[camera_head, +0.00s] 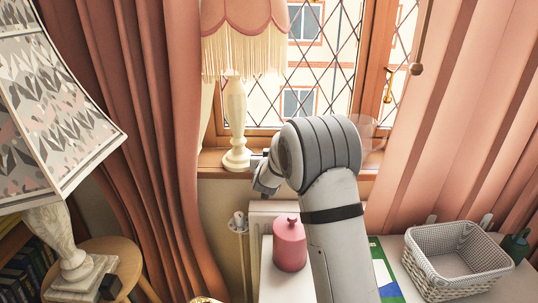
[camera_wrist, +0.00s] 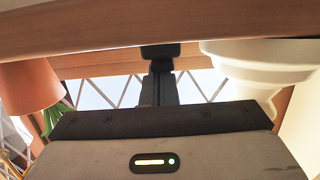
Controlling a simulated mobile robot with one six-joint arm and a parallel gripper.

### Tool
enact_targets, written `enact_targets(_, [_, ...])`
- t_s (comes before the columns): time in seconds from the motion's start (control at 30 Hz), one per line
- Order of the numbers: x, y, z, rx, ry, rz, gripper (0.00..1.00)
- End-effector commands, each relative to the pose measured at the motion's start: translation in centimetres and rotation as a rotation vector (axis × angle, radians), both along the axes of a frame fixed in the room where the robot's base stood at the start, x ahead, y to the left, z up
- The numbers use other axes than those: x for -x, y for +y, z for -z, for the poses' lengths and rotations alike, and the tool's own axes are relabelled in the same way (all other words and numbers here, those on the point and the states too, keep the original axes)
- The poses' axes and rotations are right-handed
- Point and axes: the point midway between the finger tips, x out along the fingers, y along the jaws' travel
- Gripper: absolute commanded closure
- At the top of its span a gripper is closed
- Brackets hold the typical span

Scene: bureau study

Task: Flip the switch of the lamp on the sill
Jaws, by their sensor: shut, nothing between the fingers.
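The sill lamp (camera_head: 236,110) has a turned cream base and a pink fringed shade, and stands upright on the wooden sill (camera_head: 212,163) before the window. My gripper (camera_head: 259,163) is shut and empty, just right of the lamp's foot, mostly hidden behind my wrist. In the wrist view my dark closed fingers (camera_wrist: 160,56) reach towards the wooden sill (camera_wrist: 90,30), with the pale lamp foot (camera_wrist: 262,60) close by on the right. I cannot tell whether the fingertips touch anything. I cannot make out the switch clearly; my arm and fingers may cover it.
A second lamp with a patterned shade (camera_head: 50,105) stands on a round stool (camera_head: 122,258) at left. Pink curtains (camera_head: 135,130) flank the window. The wrist view shows a terracotta pot (camera_wrist: 30,85).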

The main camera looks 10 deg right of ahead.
Motion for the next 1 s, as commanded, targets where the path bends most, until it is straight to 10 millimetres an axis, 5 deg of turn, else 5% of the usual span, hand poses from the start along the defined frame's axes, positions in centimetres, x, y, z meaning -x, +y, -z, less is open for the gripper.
enact_targets(0.27, [-0.5,-0.4,-4.8,-0.001,-0.003,0.004,1.0])
enact_targets(0.7, [7.3,0.9,-7.1,0.0,-0.001,0.002,1.0])
enact_targets(1.0, [8.7,1.0,-7.7,0.0,0.0,0.004,1.0])
